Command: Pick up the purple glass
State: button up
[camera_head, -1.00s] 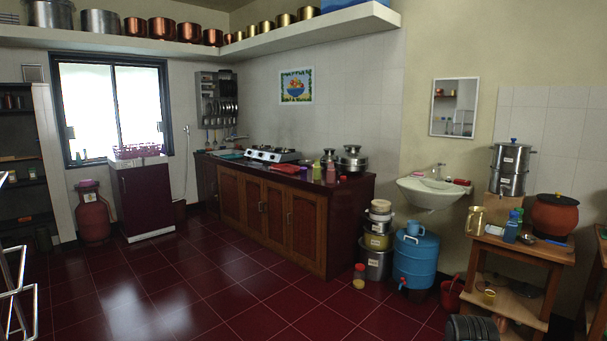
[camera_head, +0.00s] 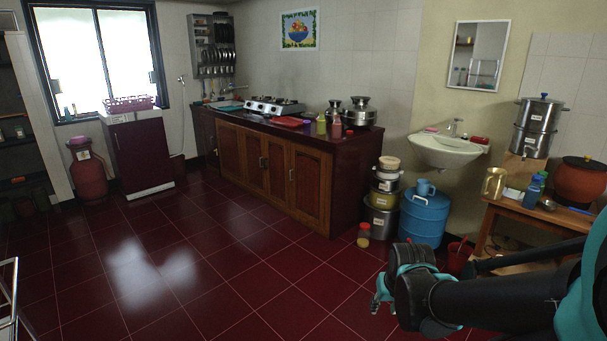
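My gripper (camera_head: 381,296) shows at the lower right, teal and dark. It is in front of the floor, well away from the counter, and whether its fingers are open or shut is not clear.
A wooden table (camera_head: 500,212) with vessels is at the right. The tiled floor (camera_head: 200,270) before the counter is clear.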

aim_at(306, 123)
jog(key=i+u, duration=0.3)
jog(key=i, duration=2.1)
